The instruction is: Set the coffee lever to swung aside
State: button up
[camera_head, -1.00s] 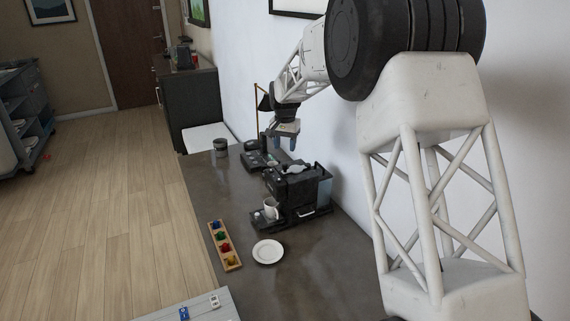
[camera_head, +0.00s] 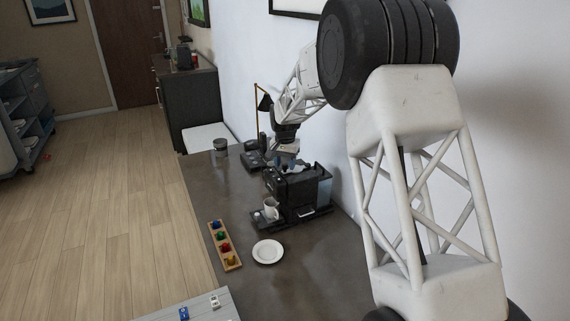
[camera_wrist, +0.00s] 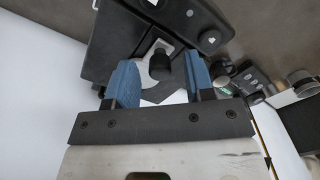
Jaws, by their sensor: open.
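The black coffee machine (camera_head: 292,190) stands on the dark counter near the wall, with a white cup (camera_head: 271,208) at its front. Its top shows in the wrist view (camera_wrist: 108,40), where the coffee lever (camera_wrist: 160,66), a light metal piece with a black knob, lies between my fingers. My gripper (camera_head: 284,162) is over the top of the machine; in the wrist view its blue fingers (camera_wrist: 160,82) are open on either side of the knob. I cannot tell whether either finger touches it. The head view hides the lever behind my gripper.
A white plate (camera_head: 268,252) and a wooden tray (camera_head: 232,262) of coloured capsules lie in front of the machine. A dark device (camera_head: 252,160), a lamp (camera_head: 264,102) and a dark jar (camera_head: 220,147) stand behind it. The wall is close on the right.

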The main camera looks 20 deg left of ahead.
grip_shut()
dwell(0.3)
